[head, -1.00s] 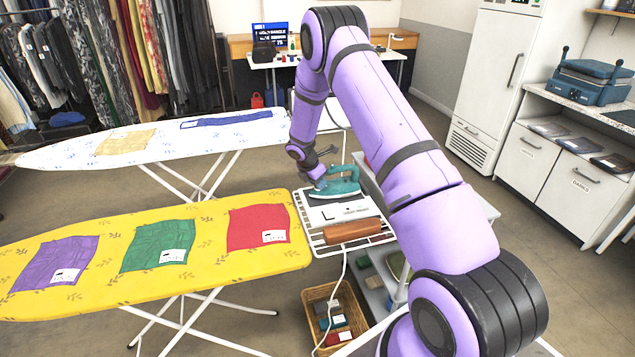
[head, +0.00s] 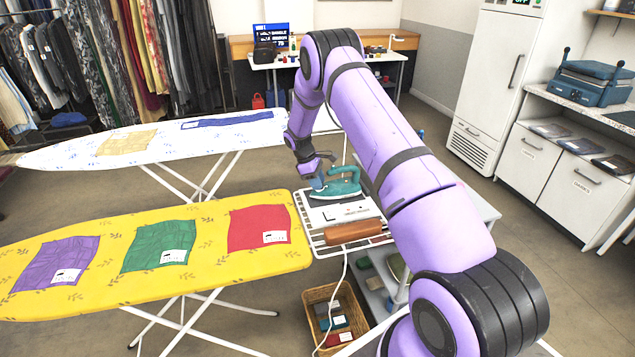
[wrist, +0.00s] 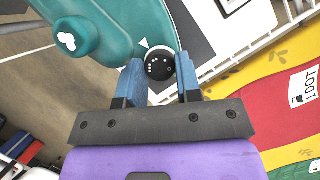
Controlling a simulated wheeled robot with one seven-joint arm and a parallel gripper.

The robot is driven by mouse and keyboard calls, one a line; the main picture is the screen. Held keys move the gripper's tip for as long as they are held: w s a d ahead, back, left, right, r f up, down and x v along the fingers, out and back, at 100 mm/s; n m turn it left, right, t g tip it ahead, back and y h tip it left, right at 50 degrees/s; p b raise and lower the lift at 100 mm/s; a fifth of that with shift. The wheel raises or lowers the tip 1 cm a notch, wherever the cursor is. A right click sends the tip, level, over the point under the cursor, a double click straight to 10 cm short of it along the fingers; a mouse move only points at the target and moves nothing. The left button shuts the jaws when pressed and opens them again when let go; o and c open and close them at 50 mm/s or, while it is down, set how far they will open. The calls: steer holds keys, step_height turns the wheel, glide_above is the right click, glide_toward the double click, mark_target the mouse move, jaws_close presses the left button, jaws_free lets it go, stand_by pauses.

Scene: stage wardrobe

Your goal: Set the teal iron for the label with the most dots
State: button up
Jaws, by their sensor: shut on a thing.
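The teal iron (head: 343,184) rests on a white rack stand (head: 375,236) at the right end of the yellow ironing board. My gripper (head: 318,184) is at the iron's left end. In the wrist view, the blue fingers of my gripper (wrist: 159,64) are shut on the iron's black dial (wrist: 158,67), one on each side. The dial carries white dots, and a white triangle mark (wrist: 144,43) sits beside it. The red cloth (head: 258,228) has a label (wrist: 305,86) reading "1 DOT". The green cloth (head: 158,246) and purple cloth (head: 54,263) have labels too small to read.
The yellow ironing board (head: 215,262) holds the cloths. A brown wooden block (head: 353,231) lies on the rack. A wicker basket (head: 333,315) stands below it. A white patterned board (head: 85,151) is behind. The iron's pale cord hangs near the basket.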

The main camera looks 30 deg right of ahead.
steer(key=m, duration=0.2)
steer(key=m+g+y, duration=0.1)
steer(key=m, duration=0.1)
steer(key=shift+d+m+y, duration=0.15)
steer(key=shift+m+y, duration=0.15)
stand_by(0.5)
steer(key=o, duration=0.9)
steer(key=shift+o, duration=0.2)
steer(key=shift+w+r, duration=0.1)
steer(key=v, duration=1)
steer(key=shift+r, duration=0.3)
